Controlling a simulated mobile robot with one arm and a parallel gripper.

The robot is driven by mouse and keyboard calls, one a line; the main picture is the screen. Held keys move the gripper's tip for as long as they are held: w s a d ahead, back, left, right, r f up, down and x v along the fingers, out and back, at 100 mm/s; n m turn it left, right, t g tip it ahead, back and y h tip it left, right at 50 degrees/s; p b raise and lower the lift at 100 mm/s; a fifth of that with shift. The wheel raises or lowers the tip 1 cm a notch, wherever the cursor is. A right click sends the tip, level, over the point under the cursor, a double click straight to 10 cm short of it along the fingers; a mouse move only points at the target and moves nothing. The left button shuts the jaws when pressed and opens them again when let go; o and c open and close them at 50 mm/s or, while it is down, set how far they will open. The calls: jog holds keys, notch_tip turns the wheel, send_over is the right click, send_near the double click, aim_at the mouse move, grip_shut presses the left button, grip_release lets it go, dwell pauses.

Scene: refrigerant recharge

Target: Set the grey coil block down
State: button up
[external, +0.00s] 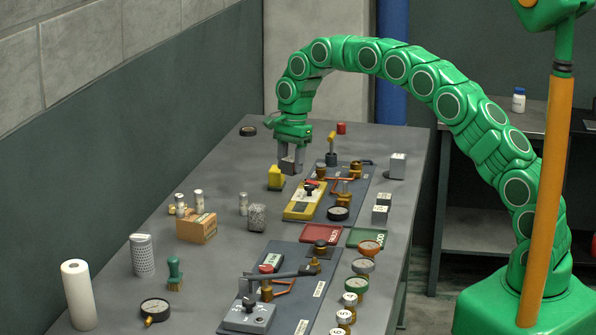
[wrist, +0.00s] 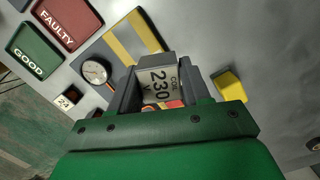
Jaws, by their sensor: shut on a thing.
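The block sits between the two grey fingers, which also show in the wrist view (wrist: 160,92). In the external view the gripper points down over the far part of the bench, just behind a yellow block (external: 276,178). The held block is mostly hidden by the fingers there, and I cannot tell whether it touches the bench.
A yellow-edged plate (external: 304,203) with a valve lies close in front. Red FAULTY (external: 321,233) and green GOOD (external: 364,237) trays are nearer. Small blocks (external: 380,213) and a grey block (external: 397,165) stand right. The bench left of the yellow block is clear.

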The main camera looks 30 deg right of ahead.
jog(key=shift+w+a+f, duration=0.65)
jog(key=shift+w+f, duration=0.4)
jog(key=shift+w, duration=0.85)
send_over(266, 202)
jog(key=shift+s+d+f, duration=0.1)
jog(key=shift+d+f, duration=0.1)
jog(key=shift+f, duration=1.05)
jog(key=shift+s+d+f, duration=0.1)
jog(key=shift+d+f, duration=0.05)
jog(key=shift+f, duration=1.1)
jog(key=shift+w+a+f, duration=0.1)
jog(key=shift+w+f, duration=0.05)
jog(key=shift+f, duration=0.15)
jog(key=shift+f, duration=1.55)
jog(key=shift+f, duration=0.1)
jog(key=o, duration=1.2)
jog(key=shift+o, duration=0.2)
notch_tip(266, 202, up, 8)
jog(key=shift+w+d, duration=0.2)
jog(key=shift+d, duration=0.25)
